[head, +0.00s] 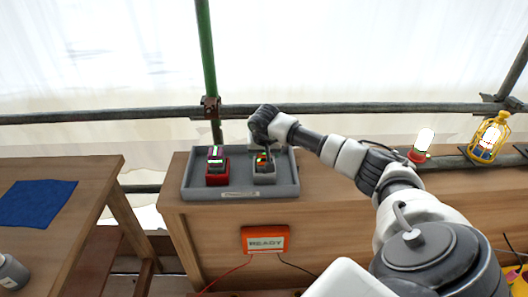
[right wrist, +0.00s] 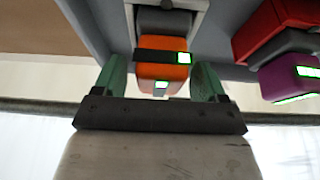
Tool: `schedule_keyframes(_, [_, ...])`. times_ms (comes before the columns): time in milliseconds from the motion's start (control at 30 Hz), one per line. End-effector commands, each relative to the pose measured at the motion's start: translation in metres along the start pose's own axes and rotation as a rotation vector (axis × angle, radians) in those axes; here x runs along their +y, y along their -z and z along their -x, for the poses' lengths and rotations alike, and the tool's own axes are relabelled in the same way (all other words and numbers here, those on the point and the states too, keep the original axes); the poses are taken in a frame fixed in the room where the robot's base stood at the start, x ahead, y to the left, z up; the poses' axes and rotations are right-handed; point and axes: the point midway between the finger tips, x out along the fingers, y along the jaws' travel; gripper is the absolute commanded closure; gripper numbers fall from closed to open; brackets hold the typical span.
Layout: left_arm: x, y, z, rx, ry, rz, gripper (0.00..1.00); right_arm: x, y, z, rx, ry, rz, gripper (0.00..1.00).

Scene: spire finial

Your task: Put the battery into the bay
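An orange battery (right wrist: 162,72) with a black band and a green light sits at a light grey bay (head: 264,178) on the right of a grey tray (head: 240,194). How deep it sits I cannot tell. A purple battery (right wrist: 290,87) sits in a red holder (head: 217,180) on the tray's left; its top also shows in the head view (head: 215,154). My right gripper (right wrist: 158,82) is over the orange battery, its green fingers on either side, with a gap visible at the left finger. My left gripper is not in view.
The tray stands on a wooden bench (head: 340,222) with an orange READY box (head: 265,240) on its front. A red lamp (head: 421,145) and yellow lantern (head: 489,138) are at right. A blue cloth (head: 37,203) lies on the left table. Scaffold pipes run behind.

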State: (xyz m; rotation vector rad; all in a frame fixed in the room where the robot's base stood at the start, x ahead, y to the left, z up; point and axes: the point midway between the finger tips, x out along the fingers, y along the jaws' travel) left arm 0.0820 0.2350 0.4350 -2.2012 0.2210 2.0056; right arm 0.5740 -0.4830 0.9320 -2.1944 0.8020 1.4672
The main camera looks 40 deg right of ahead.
Motion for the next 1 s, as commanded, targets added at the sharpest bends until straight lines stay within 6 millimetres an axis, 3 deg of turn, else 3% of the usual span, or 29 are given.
schedule_keyframes(300, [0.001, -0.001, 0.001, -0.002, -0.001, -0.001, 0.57, 0.000, 0.002, 0.009, 0.003, 0.002, 0.001, 0.28])
schedule_keyframes(700, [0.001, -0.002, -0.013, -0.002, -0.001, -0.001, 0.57, 0.000, 0.002, 0.090, 0.005, 0.002, 0.000, 0.28])
schedule_keyframes(1000, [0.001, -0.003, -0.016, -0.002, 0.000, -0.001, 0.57, 0.000, 0.001, 0.121, 0.000, 0.000, 0.000, 0.28])
